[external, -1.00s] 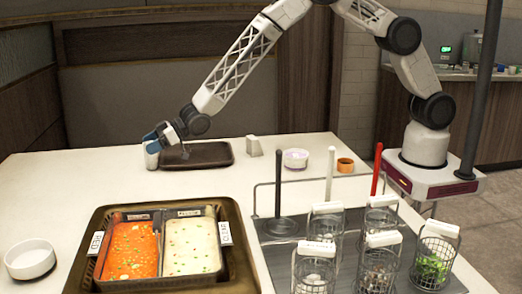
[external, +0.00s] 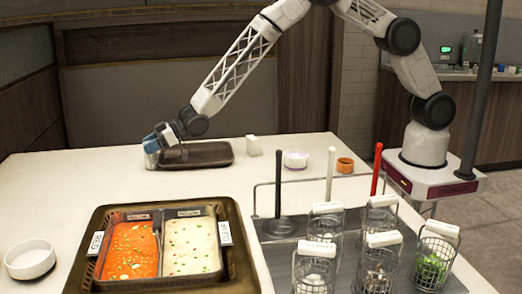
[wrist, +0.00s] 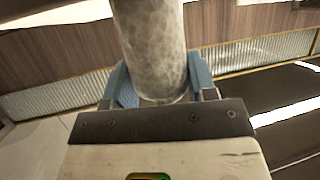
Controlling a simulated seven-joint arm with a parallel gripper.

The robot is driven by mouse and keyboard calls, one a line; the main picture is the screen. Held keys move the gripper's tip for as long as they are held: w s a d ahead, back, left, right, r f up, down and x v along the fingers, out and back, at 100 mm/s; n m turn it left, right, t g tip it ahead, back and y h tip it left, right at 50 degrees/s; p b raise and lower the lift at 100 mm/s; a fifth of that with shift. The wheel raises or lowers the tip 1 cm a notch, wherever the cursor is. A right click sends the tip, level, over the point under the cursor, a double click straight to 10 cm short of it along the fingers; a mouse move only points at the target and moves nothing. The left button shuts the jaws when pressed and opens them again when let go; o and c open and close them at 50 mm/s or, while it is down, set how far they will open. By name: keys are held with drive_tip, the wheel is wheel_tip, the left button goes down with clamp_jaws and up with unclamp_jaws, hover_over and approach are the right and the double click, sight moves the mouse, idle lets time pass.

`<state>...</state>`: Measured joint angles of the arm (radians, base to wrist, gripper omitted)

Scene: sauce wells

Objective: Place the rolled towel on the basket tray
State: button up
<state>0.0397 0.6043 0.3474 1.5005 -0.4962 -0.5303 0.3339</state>
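The rolled towel (wrist: 155,45) looks like a grey, speckled cylinder in the wrist view. It lies between the two blue fingers of my gripper (wrist: 160,88), which appear to press on both its sides. In the external view, my gripper (external: 155,143) is low at the left end of a dark, shallow tray (external: 208,154) on the far side of the white table; this looks like the basket tray. The towel shows there only as a small grey patch (external: 152,159) under the fingers. Whether it touches the table or tray is not clear.
A white block (external: 253,146), a white bowl (external: 296,159) and an orange cup (external: 345,165) stand right of the dark tray. A large tray (external: 242,268) with red and cream sauce wells is in front. Wire baskets (external: 433,265) stand at right. The table's middle left is clear.

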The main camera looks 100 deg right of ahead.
drive_tip(key=shift+c, duration=1.4)
drive_tip(key=shift+r, duration=0.1)
drive_tip(key=shift+r, duration=0.7)
wheel_tip(320, 180, up, 2)
drive_tip(key=shift+r, duration=0.1)
drive_tip(key=s+r, duration=0.1)
drive_tip(key=s, duration=1.5)
drive_tip(key=shift+r, duration=0.1)
